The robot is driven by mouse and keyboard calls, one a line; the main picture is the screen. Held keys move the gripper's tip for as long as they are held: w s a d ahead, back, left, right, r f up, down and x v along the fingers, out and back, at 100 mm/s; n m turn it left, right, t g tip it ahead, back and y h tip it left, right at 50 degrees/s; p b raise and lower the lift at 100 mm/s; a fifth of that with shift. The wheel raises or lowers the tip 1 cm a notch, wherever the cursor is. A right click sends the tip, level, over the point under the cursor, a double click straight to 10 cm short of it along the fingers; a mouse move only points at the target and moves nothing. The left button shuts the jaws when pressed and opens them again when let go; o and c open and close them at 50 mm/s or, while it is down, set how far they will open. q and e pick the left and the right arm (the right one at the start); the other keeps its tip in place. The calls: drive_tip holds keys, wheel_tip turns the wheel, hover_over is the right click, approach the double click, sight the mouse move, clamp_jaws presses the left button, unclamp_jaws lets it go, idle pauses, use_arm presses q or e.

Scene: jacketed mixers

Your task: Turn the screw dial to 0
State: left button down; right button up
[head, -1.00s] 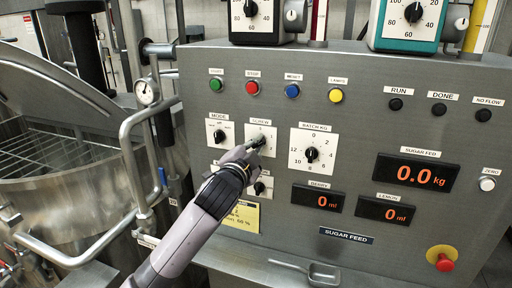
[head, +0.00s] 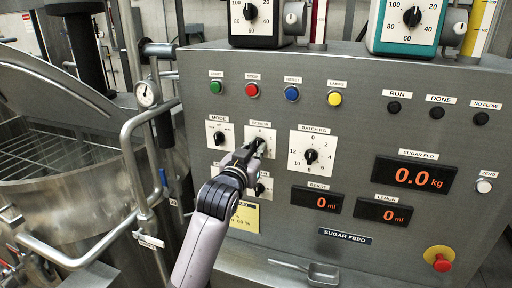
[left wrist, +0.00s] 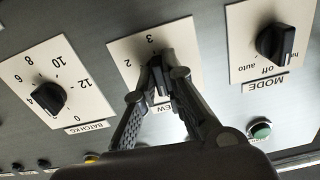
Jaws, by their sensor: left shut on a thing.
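The screw dial is a black knob on a white plate (head: 267,131) in the upper left part of the grey panel, between the mode dial (head: 219,137) and the batch kg dial (head: 311,156). In the left wrist view its plate (left wrist: 125,48) shows the marks 2 and 3, and other marks are hidden. My left gripper (head: 256,146) is at the dial, and in the left wrist view its fingers (left wrist: 160,82) are closed on the black knob. The knob's pointer is mostly hidden, so its setting cannot be read. My right gripper is in neither view.
Green (head: 215,87), red (head: 252,90), blue (head: 291,93) and yellow (head: 335,99) buttons sit above the dials. A red emergency button (head: 441,262) is at lower right. A steel vessel with pipes (head: 70,205) stands at the left. A scoop (head: 322,272) lies below the panel.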

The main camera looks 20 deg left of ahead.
use_arm(q)
drive_tip(key=shift+f+n, duration=0.1)
drive_tip(key=shift+n, duration=0.4)
drive_tip(key=c, duration=1.7)
unclamp_jaws()
drive_tip(key=s, duration=1.2)
drive_tip(key=shift+a, duration=0.2)
